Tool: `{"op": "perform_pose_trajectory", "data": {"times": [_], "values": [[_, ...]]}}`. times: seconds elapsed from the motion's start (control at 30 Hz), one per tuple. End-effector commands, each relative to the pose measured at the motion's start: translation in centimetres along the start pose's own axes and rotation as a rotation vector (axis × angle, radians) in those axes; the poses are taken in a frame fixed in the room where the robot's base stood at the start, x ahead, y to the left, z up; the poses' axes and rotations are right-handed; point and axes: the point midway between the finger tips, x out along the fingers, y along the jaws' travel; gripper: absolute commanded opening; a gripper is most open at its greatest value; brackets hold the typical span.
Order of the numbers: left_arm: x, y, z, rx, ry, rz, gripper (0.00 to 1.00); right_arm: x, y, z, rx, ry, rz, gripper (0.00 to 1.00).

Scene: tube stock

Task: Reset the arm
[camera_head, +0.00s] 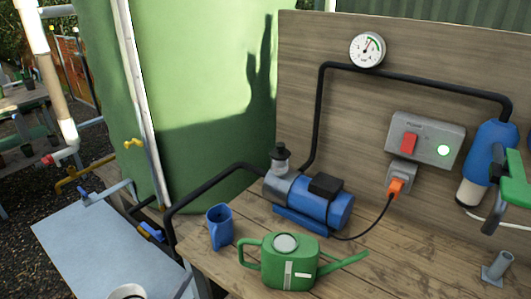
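Neither of my grippers shows in the head view, and I cannot make out any part of my arms. A dark upright shadow falls on the green tank (205,60). A blue pump (308,203) with black pipes stands on the wooden bench (225,272). A green watering can (287,265) stands in front of it, its spout pointing right. A blue jug (219,228) stands to the left of the can.
A grey switch box (427,139) with a red switch and lit green button is on the back board, below a round gauge (367,50). A blue and green device (490,160) is at the right. A pale blue surface (95,245) lies lower left.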

Motion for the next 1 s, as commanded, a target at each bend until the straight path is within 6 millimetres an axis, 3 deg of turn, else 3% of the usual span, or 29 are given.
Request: {"op": "perform_pose_trajectory", "data": {"times": [0.1,0.3,0.53,0.87,1.0], "values": [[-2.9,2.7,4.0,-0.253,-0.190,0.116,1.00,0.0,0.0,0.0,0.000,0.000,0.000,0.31],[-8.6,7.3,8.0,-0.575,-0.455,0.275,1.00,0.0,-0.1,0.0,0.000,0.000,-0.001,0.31],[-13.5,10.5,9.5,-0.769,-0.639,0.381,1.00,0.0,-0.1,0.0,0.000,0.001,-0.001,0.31],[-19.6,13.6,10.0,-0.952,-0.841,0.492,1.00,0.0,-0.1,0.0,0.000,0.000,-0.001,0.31],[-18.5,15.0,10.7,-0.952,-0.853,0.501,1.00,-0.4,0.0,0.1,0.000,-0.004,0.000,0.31]]}}
